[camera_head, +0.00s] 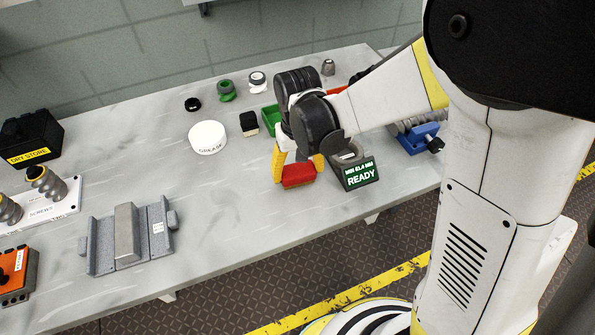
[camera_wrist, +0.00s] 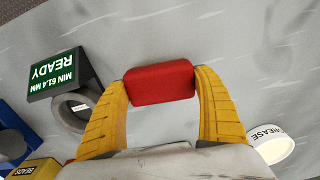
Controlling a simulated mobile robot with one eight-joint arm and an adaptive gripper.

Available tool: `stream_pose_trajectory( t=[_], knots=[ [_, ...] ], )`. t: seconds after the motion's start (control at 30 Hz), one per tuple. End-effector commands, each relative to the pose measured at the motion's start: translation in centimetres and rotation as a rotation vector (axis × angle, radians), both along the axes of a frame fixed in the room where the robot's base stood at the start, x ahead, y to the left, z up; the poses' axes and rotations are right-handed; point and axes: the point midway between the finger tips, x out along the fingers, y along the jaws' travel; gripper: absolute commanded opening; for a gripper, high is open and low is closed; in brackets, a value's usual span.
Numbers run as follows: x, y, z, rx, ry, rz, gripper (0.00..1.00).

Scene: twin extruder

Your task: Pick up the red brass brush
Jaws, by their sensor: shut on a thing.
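The red brush (camera_head: 298,174) shows as a red block with a thin tan strip along its lower edge, at the front middle of the bench. In the wrist view the red brush (camera_wrist: 160,82) lies between the two yellow fingertips. My gripper (camera_head: 298,168) is shut on it, one yellow finger at each end; it also shows in the wrist view (camera_wrist: 160,88). I cannot tell whether the brush touches the bench top or is just above it.
A gauge with a green READY display (camera_head: 360,174) stands close on the right of the brush.

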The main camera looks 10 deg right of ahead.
Motion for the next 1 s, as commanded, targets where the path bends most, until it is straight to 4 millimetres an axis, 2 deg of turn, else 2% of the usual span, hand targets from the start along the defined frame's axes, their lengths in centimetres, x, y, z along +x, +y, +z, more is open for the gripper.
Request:
stream_pose_trajectory(
  t=[0.23, 0.6, 0.8, 1.0],
  knots=[
    [0.0, 0.0, 4.2, 0.000, 0.000, 0.000, 0.46],
    [1.0, -8.6, 8.9, 0.000, 0.000, -0.006, 0.46],
    [1.3, -11.0, 10.2, 0.000, 0.000, -0.003, 0.46],
    [1.4, -11.6, 10.5, 0.000, 0.000, 0.000, 0.46]
  ],
)
